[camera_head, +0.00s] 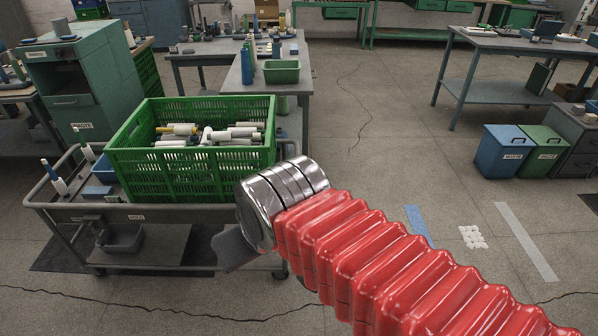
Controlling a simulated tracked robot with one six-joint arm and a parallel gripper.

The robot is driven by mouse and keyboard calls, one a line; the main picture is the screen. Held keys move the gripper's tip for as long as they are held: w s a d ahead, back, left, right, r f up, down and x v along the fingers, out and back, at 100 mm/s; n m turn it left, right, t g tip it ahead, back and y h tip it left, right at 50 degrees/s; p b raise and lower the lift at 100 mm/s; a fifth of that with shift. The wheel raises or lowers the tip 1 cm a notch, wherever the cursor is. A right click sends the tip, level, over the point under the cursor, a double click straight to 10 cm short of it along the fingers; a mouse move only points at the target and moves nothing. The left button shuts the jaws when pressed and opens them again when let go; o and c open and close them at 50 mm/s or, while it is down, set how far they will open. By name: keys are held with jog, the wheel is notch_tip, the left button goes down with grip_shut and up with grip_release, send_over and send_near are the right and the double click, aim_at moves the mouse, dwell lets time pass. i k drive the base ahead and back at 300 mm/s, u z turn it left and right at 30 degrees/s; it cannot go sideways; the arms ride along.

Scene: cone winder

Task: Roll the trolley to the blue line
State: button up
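The trolley (150,212) is a grey wheeled cart at the left, with a lower shelf and a green crate (190,160) of cones and tubes on top. A blue line (418,226) is a short strip on the floor, right of the trolley and beyond my arm. My red-sleeved arm reaches in from the lower right to a metal wrist at the trolley's right end. A dark grey part of my gripper (234,249) shows below the wrist. The fingertips are hidden, so I cannot tell whether it touches or grips the trolley.
Blue (503,150) and green (541,150) bins stand at the right. A green cabinet (85,85) stands behind the trolley. The middle floor is clear.

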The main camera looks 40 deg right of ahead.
aim_at(167, 227)
jog(key=z, duration=0.8)
jog(key=i, duration=1.5)
